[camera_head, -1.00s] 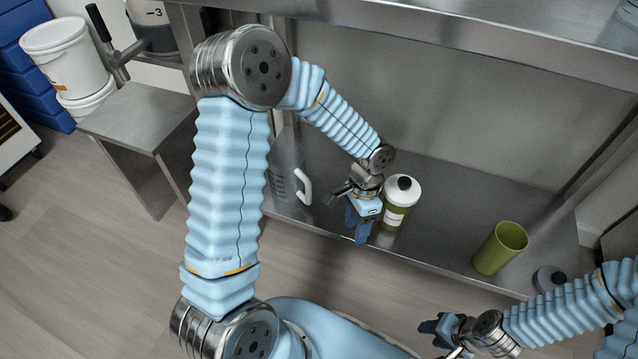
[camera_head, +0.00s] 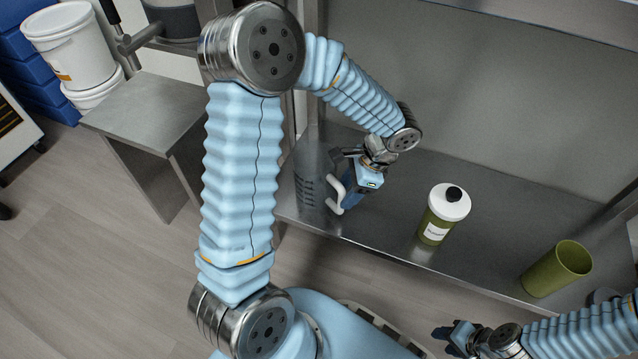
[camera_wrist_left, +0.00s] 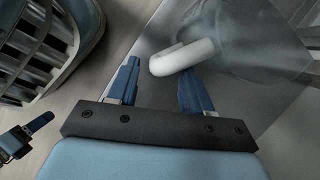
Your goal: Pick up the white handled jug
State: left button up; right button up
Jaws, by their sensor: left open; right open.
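The jug (camera_head: 308,182) is a see-through grey vessel with a white handle (camera_head: 337,196), on the steel shelf at its left end. My left gripper (camera_head: 351,196) is open, close to the handle on its right side in the head view. In the left wrist view the white handle (camera_wrist_left: 182,58) lies just beyond the open fingertips of the left gripper (camera_wrist_left: 158,78), with no grip on it. The jug's clear body (camera_wrist_left: 255,40) is behind it and hard to make out. My right gripper (camera_head: 456,336) is open and empty at the lower right, away from the jug.
A green bottle with a white lid (camera_head: 444,212) stands right of the jug. A green cup (camera_head: 556,270) stands further right on the steel shelf (camera_head: 480,250). A back wall closes the shelf behind. Shelf space between jug and bottle is clear.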

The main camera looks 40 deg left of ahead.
pick_arm(q)
jog(key=x, duration=0.2)
jog(key=b+x, duration=0.1)
jog(key=x, duration=0.1)
jog(key=shift+s+d+f, duration=0.1)
jog(key=shift+s+f, duration=0.1)
jog(key=shift+f, duration=0.15)
jog(key=shift+r, duration=0.1)
grip_shut()
